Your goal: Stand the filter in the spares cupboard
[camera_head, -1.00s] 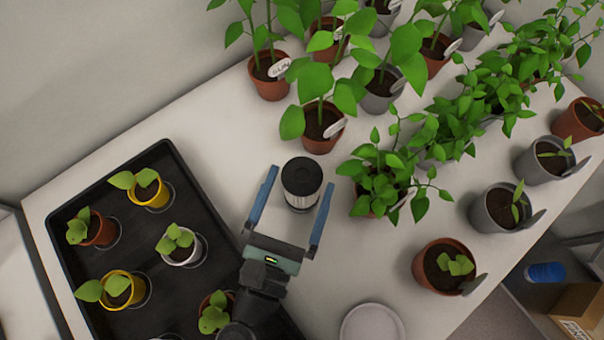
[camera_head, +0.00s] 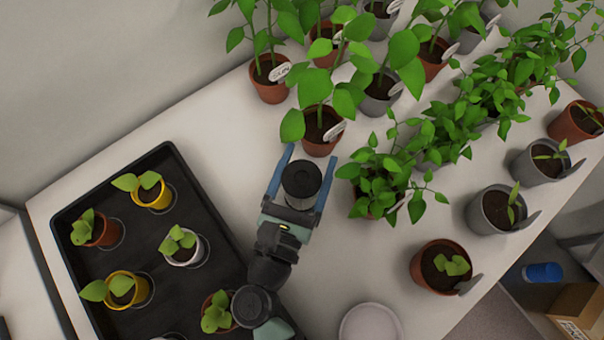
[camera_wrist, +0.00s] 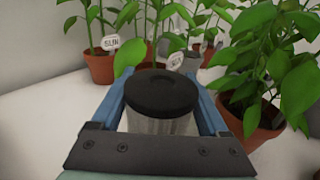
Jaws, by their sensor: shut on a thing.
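The filter (camera_head: 302,182) is a short cylinder with a black cap, standing upright on the white bench. My gripper (camera_head: 301,172) is shut on it, with one blue finger on each side. In the wrist view the filter (camera_wrist: 162,92) sits between the fingers, its black cap on top and its pale ribbed body partly hidden behind the gripper's dark crossbar. I cannot tell whether its base touches the bench. No cupboard can be made out for certain in these views.
A black tray (camera_head: 137,318) with several small potted seedlings lies to the left. Several tall potted plants stand close behind the filter, and a bushy plant (camera_head: 380,180) is just right. A pale round dish (camera_head: 370,324) lies at the front. A cardboard box (camera_head: 580,310) sits lower right.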

